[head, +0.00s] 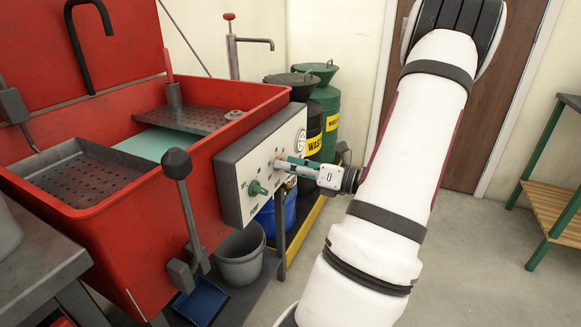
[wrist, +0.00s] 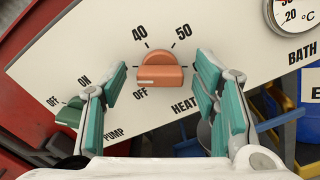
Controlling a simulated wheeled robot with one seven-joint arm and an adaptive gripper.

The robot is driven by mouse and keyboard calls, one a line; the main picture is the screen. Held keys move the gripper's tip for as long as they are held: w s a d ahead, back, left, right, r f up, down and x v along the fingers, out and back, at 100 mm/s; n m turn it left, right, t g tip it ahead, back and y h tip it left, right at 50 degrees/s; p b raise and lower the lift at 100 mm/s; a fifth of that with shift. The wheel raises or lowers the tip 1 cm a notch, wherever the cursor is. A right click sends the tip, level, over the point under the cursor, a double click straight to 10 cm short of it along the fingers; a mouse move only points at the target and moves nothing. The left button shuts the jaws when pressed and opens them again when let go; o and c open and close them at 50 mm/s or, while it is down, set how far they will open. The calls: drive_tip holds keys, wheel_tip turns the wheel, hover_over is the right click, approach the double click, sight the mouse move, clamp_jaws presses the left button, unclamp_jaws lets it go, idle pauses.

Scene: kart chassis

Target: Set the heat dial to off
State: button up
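The heat dial (wrist: 160,76) is an orange knob on the pale control panel (wrist: 70,50), with marks for 40 and 50 above it and OFF below its left part. Its grip bar lies about level across the wrist view; I cannot tell which end is the pointer. My gripper (wrist: 161,88) is open, its teal-padded fingers left and right of the dial with gaps on both sides.
A green pump knob (wrist: 70,113) sits left of the dial, also visible in the head view (head: 257,188). A thermometer gauge (wrist: 296,14) is at the right. The red washing tub (head: 110,220) carries the panel; a lever (head: 185,200) stands at its front. Waste bins (head: 325,110) stand behind.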

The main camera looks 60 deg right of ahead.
drive_tip(key=c, duration=1.1)
drive_tip(key=shift+n, duration=0.5)
drive_tip(key=n+b, duration=0.2)
drive_tip(key=n, duration=0.8)
drive_tip(key=shift+a+f, duration=0.1)
drive_tip(key=shift+a, duration=0.05)
drive_tip(key=shift+n, duration=0.4)
drive_tip(key=o, duration=1.1)
drive_tip(key=shift+o, duration=0.2)
